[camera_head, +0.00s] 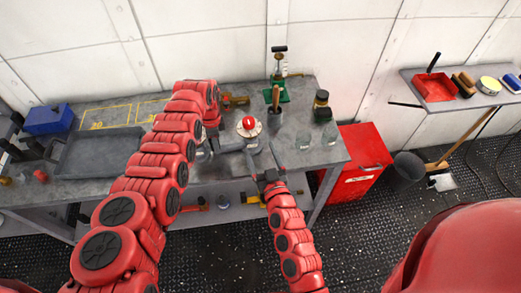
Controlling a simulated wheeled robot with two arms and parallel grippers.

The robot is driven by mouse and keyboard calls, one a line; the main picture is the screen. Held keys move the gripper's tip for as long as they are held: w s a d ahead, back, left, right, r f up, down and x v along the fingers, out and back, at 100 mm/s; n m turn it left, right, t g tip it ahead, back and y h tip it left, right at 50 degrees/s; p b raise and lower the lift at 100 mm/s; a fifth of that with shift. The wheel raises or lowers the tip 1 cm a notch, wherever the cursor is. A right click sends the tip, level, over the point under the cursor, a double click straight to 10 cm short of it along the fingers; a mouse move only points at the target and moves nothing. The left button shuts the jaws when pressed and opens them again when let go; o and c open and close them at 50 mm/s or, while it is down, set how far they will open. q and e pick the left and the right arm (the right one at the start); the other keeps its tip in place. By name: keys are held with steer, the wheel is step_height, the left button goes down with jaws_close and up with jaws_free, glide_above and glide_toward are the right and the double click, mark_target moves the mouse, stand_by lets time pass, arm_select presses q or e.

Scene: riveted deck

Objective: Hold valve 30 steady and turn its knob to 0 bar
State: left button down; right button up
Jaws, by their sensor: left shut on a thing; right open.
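The valve (249,138) stands on the grey workbench, with a red knob (249,123) above a pale round dial. The number and the dial marks are too small to read. My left gripper (217,143) is at the valve's left side, shut on its body; the arm partly hides the jaws. My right gripper (264,157) is open just in front of the valve, with its two fingers spread below the knob. I cannot tell whether they touch the valve.
The workbench (310,155) carries a grey tray (98,153), a blue box (48,119), a green-based tool (278,92), a tool holder (275,118), dark jars (321,105) and glass jars (329,134). A red cabinet (362,160) and dark bin (408,169) stand right.

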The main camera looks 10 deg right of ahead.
arm_select(q)
steer(key=shift+c, duration=2.2)
jaws_free()
steer(key=shift+w+f, duration=0.1)
